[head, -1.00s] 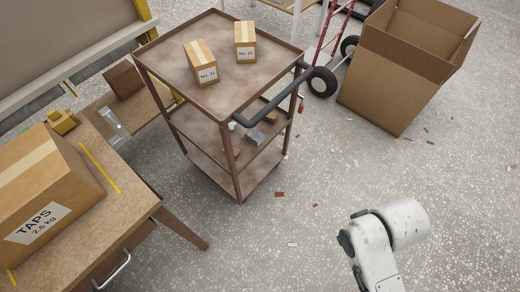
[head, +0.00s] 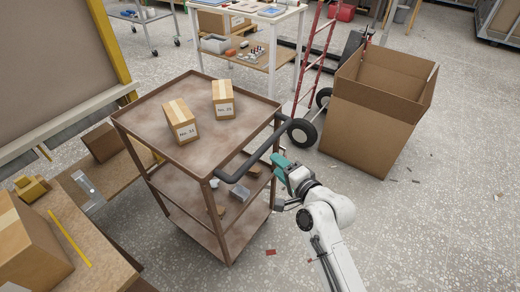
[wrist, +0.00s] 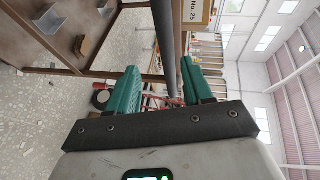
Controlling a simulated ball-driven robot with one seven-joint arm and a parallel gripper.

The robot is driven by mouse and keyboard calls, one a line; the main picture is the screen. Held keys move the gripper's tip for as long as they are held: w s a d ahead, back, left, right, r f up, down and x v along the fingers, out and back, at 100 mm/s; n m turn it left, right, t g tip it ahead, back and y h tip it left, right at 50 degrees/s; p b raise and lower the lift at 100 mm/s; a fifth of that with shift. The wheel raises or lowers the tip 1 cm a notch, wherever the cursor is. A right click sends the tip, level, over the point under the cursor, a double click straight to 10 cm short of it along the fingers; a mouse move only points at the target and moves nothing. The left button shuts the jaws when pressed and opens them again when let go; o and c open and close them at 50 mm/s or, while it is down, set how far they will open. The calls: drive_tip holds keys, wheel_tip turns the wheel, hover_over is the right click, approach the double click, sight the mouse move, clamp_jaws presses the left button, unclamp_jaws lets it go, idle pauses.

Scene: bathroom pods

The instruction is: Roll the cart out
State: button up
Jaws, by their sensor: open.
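The cart (head: 190,146) is a brown three-shelf trolley, upright left of centre in the head view. Its dark grey bar handle (head: 252,150) sticks out on the right side. Two cartons (head: 180,121) (head: 223,99) stand on its top shelf. My gripper (head: 280,163), with teal fingers, is just right of and a little below the handle. In the wrist view the fingers (wrist: 160,66) are apart and empty. The handle (wrist: 166,35) shows as a dark bar lined up with the gap between them. I cannot tell whether it lies within the jaws.
A large open cardboard box (head: 370,130) stands at the right, with a red hand truck (head: 315,60) beside it. A white table (head: 250,28) is behind the cart. A workbench (head: 75,240) with a large carton (head: 30,245) is close at the left. Floor at the lower right is mostly clear.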

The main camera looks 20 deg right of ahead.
drive_tip(key=r+x, duration=0.1)
drive_tip(key=x, duration=1)
drive_tip(key=shift+w+d+m+t, duration=0.2)
drive_tip(key=shift+w+m+t, duration=0.1)
drive_tip(key=shift+c, duration=0.3)
clamp_jaws()
